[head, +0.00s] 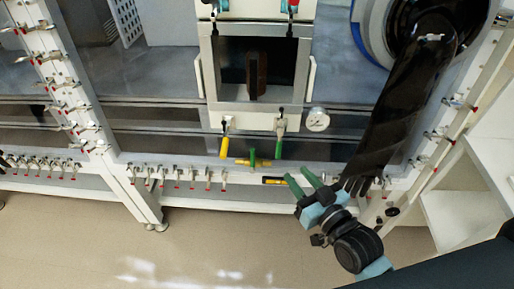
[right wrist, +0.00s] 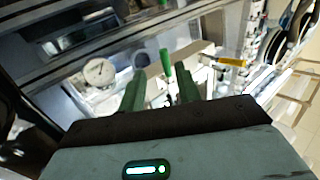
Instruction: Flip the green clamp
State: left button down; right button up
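The green clamp's handle (head: 279,140) hangs down at the lower right corner of the square airlock door, left of the round gauge. In the right wrist view the green clamp (right wrist: 165,62) stands beyond my fingertips, in line with the gap between them. My right gripper (head: 297,174) has two green fingers, spread apart with nothing between them. It is below and a little right of the clamp, apart from it. In the right wrist view my right gripper (right wrist: 161,82) also shows open. My left gripper is not in view.
A yellow-handled clamp (head: 225,145) hangs at the door's lower left. A small green-and-yellow fitting (head: 252,159) sits on the rail below. A round gauge (head: 317,120) is beside the door. A black glove (head: 385,130) hangs at the right. The floor in front is clear.

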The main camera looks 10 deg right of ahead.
aim_at(280, 152)
jog(key=shift+w+a+r+t+y, duration=0.15)
jog(key=shift+w+a+r, duration=0.05)
jog(key=shift+w+r, duration=0.25)
jog(key=shift+w+a+r+t+y, duration=0.15)
jog(key=shift+w+r, duration=0.15)
jog(key=shift+r, duration=0.2)
jog(key=shift+x, duration=3.8)
jog(key=shift+f, duration=0.1)
jog(key=shift+c, duration=0.4)
grip_shut()
